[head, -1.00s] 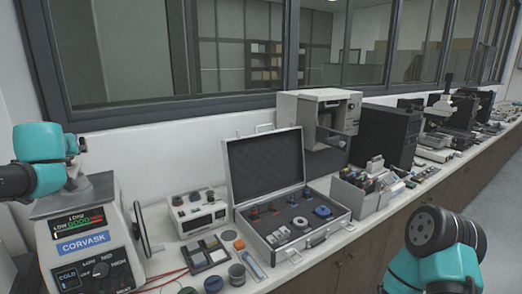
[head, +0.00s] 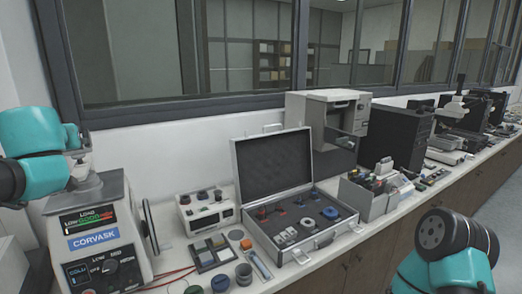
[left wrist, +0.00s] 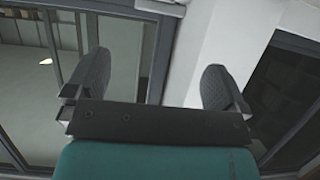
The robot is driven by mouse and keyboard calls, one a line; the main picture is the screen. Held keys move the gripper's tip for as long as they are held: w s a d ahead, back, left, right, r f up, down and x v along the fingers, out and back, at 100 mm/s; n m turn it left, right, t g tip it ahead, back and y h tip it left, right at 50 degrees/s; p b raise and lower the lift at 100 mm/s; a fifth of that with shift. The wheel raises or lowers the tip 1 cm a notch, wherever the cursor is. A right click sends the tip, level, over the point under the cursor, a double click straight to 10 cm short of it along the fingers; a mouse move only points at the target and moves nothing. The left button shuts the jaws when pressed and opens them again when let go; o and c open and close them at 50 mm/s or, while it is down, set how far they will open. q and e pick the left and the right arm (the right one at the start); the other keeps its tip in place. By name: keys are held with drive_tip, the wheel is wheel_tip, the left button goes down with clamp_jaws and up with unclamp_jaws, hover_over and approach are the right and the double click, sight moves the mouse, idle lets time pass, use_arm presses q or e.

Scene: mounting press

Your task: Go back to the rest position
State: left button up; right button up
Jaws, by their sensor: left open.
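My left gripper shows in the left wrist view (left wrist: 155,85) with its two dark fingers spread wide apart and nothing between them. Behind the fingers are window frames, glass and white wall. In the head view my left arm comes in at the left edge, above and beside the Corvask mounting press (head: 98,235); the gripper itself cannot be made out there. My right arm shows at the bottom right of the head view, in front of the bench edge. Its gripper is out of the picture.
Windows line the wall behind.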

use_arm(q)
drive_tip(key=v, duration=0.5)
drive_tip(key=x, duration=1.7)
drive_tip(key=shift+w+a+f, duration=0.15)
drive_tip(key=shift+w+f, duration=0.15)
drive_tip(key=shift+f, duration=0.05)
drive_tip(key=shift+n+g+y, duration=0.3)
drive_tip(key=shift+n+y, duration=0.1)
drive_tip(key=shift+n, duration=0.1)
drive_tip(key=shift+w+n+g+y, duration=0.1)
drive_tip(key=shift+n+g+y, duration=1.25)
drive_tip(key=shift+n, duration=0.25)
drive_tip(key=shift+n+g+y, duration=1.05)
drive_tip(key=shift+n+g, duration=1.25)
drive_tip(key=shift+g, duration=0.25)
drive_tip(key=shift+r, duration=0.15)
